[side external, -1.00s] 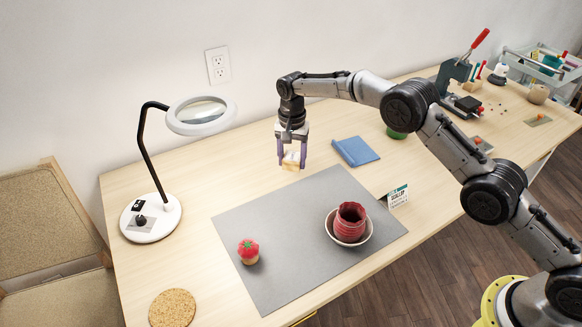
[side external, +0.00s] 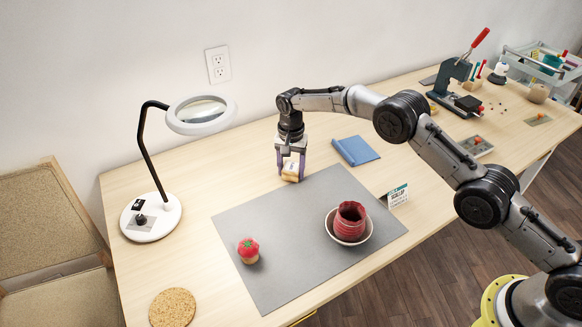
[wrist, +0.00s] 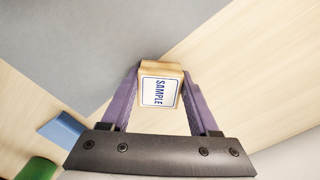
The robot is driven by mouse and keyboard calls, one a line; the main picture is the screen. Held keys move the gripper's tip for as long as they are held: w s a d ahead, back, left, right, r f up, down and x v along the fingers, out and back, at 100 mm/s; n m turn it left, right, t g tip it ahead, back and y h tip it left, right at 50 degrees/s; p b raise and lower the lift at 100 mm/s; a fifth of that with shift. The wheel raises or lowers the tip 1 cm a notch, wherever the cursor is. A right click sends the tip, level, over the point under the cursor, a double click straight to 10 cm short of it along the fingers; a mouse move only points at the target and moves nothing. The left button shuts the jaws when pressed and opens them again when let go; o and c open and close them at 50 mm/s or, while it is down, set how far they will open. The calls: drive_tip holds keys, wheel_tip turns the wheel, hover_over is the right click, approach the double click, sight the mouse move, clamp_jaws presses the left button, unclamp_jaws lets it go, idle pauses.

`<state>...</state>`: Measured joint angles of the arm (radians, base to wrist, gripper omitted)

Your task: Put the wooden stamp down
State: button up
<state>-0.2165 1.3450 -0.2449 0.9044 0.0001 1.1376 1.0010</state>
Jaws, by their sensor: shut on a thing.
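The wooden stamp (side external: 290,172) is a small light-wood block. In the wrist view, the stamp (wrist: 160,86) shows a white label reading "SAMPLE". My gripper (side external: 291,166) is shut on the stamp, with a purple finger on each side of it. In the side view the stamp is low over the wooden table, just beyond the far left edge of the grey mat (side external: 280,225). I cannot tell whether its underside touches the table. In the wrist view my gripper (wrist: 160,95) points down with the stamp between its fingertips.
A blue folded cloth (side external: 355,150) lies to the right of my gripper. A magnifier lamp (side external: 150,225) stands to the left. Bare table lies left of the stamp.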

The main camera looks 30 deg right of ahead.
sight(291, 168)
drive_tip(key=o, duration=1.4)
drive_tip(key=shift+c, duration=0.2)
wheel_tip(291, 168, up, 13)
